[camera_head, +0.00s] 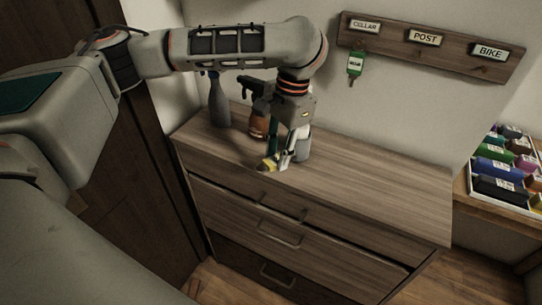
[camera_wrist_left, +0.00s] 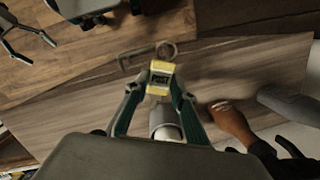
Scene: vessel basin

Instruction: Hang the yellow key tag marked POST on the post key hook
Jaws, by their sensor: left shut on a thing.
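The yellow key tag (camera_head: 268,165) is held at the tips of my left gripper (camera_head: 280,162), just above the dresser top. In the left wrist view the tag (camera_wrist_left: 160,79) shows its POST label toward the camera, with a metal ring at its far end. The fingers of my left gripper (camera_wrist_left: 157,92) are shut on its two sides. The hook board (camera_head: 393,45) is on the wall at upper right, well away from the gripper. Its middle label, POST (camera_head: 424,38), has no tag below it; the hook itself is too small to make out clearly.
A green tag (camera_head: 355,65) hangs under the CELLAR label; the BIKE label (camera_head: 491,51) is at right. A grey bottle (camera_head: 218,103) and an amber spray bottle (camera_head: 258,124) stand behind the gripper. The dresser top (camera_head: 370,181) is clear to the right. A tray of coloured items (camera_head: 505,205) stands far right.

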